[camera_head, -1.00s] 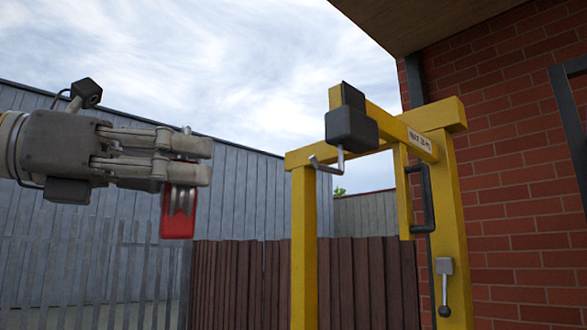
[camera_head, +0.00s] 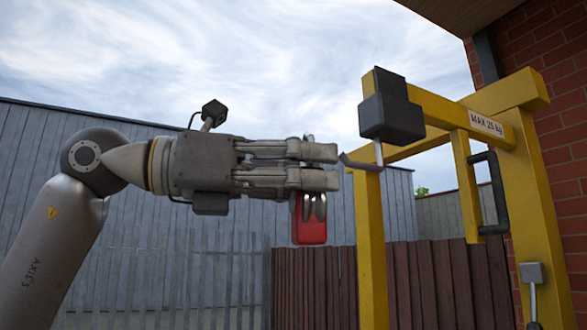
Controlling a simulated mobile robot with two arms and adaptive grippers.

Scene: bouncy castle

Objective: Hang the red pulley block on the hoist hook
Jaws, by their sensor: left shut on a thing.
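My left gripper (camera_head: 322,166) is shut on the red pulley block (camera_head: 310,222), which hangs below the fingertips. A small part of it shows above the fingers; the rest is behind them. The grey hoist hook (camera_head: 358,163) hangs under a dark box (camera_head: 391,108) on the yellow beam, its bent end pointing left. The fingertips are just left of the hook's end in the picture. The block is apart from the hook's upright shank; I cannot tell the depth gap. My right gripper is not in view.
The yellow hoist frame (camera_head: 372,250) has a post close to the right of the block. A black handle (camera_head: 497,190) and a grey lever (camera_head: 532,285) are on its right post. A brick wall (camera_head: 566,130) stands at right, a brown fence (camera_head: 445,280) behind.

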